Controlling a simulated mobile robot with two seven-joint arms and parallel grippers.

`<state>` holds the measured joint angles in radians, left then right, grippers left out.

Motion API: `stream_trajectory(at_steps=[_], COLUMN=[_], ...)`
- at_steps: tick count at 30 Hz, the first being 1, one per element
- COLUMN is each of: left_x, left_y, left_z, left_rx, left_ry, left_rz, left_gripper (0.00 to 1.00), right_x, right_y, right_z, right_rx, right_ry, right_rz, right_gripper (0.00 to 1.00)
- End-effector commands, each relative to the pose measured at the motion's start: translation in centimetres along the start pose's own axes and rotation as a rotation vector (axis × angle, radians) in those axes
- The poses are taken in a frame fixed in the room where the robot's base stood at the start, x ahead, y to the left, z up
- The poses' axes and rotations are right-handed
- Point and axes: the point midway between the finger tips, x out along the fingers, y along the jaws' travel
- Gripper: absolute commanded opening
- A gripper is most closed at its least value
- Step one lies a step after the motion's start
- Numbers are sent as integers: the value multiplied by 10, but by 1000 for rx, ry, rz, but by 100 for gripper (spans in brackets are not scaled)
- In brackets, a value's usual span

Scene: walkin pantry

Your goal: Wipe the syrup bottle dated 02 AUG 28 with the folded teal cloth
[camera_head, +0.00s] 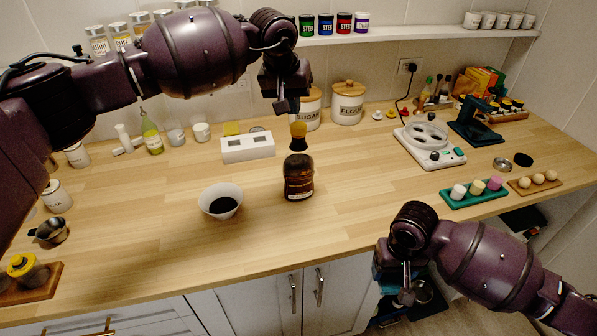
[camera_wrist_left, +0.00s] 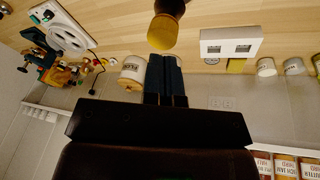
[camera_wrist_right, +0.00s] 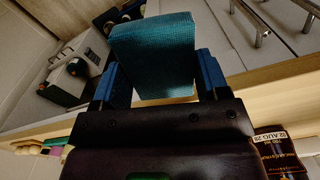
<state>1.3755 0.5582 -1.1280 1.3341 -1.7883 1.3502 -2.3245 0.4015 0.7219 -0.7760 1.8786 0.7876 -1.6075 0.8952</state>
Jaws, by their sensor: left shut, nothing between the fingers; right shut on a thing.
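A dark brown syrup bottle (camera_head: 299,180) with a yellow cap stands upright mid-counter. In the right wrist view a dark bottle's label (camera_wrist_right: 272,137) reads 02 AUG 28 at the lower right. My left gripper (camera_head: 285,106) is shut and empty, just above and left of the cap; the cap also shows beyond its fingertips in the left wrist view (camera_wrist_left: 162,32). My right gripper (camera_head: 405,296) is low at the counter's front edge, right of the bottle and apart from it. It is shut on the folded teal cloth (camera_wrist_right: 155,55), which is mostly hidden in the head view.
A white bowl (camera_head: 221,201) of dark liquid stands left of the bottle. A white two-window box (camera_head: 248,146) and the sugar and flour canisters (camera_head: 347,103) stand behind. A teal tray (camera_head: 474,194) lies right.

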Motion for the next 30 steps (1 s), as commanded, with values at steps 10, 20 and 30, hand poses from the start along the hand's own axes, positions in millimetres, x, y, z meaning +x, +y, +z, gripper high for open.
stream_trajectory(at_steps=[10,20,30], left_x=[-20,5,26], left_y=[-22,-25,-28], left_z=[-17,-9,-3], left_rx=[75,74,74], left_ry=[24,22,23], left_rz=[-137,-133,-132], left_gripper=[0,0,0], right_x=[1,13,20], right_y=[0,0,0], right_z=[0,0,1], right_rx=[0,0,0], right_ry=[0,-2,-3], right_rz=[0,0,0], right_gripper=[49,49,49])
